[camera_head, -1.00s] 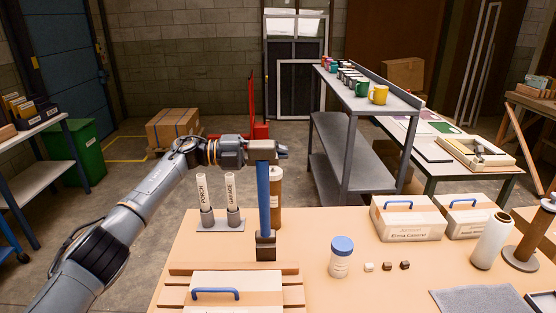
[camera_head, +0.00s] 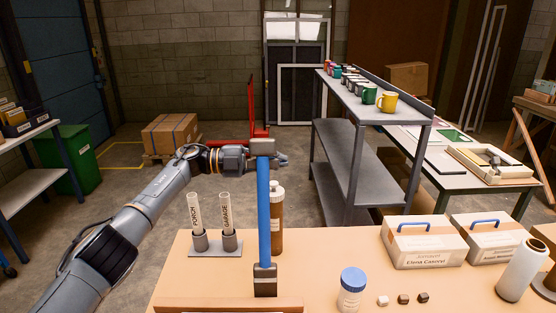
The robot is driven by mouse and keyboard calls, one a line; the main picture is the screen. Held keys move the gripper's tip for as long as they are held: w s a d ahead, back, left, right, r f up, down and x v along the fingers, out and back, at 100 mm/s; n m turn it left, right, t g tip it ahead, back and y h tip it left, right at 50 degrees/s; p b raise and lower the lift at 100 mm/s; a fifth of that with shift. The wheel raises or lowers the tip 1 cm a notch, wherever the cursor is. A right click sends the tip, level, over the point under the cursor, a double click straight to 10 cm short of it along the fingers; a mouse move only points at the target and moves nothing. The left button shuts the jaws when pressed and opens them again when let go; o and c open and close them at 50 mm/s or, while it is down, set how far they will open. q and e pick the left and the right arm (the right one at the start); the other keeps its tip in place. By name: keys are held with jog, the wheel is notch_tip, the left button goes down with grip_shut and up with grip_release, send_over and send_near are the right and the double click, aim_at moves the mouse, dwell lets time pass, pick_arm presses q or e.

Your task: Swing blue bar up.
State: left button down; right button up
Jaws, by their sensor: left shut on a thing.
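The blue bar (camera_head: 264,211) stands upright over the table in the head view. A grey block (camera_head: 262,147) sits at its top, and its foot is in a dark grey mount (camera_head: 265,281) at the table's near side. My left gripper (camera_head: 276,160) reaches in from the left and is shut on the bar near its top end. The bar and the block partly hide the fingers. My right gripper is not in view.
A blue-lidded jar (camera_head: 351,289), small cubes and labelled boxes (camera_head: 423,243) lie to the right. A grey shelf (camera_head: 335,165) stands beyond.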

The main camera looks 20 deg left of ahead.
pick_arm(q)
jog(key=shift+w+a+r, duration=0.15)
jog(key=shift+a, duration=0.1)
jog(key=c, duration=1.8)
grip_release()
jog(key=o, duration=0.4)
jog(key=shift+a, duration=0.1)
jog(key=shift+c, duration=0.2)
jog(key=shift+f, duration=0.2)
jog(key=shift+a, duration=0.25)
jog(key=v, duration=1.1)
jog(key=shift+a, duration=0.35)
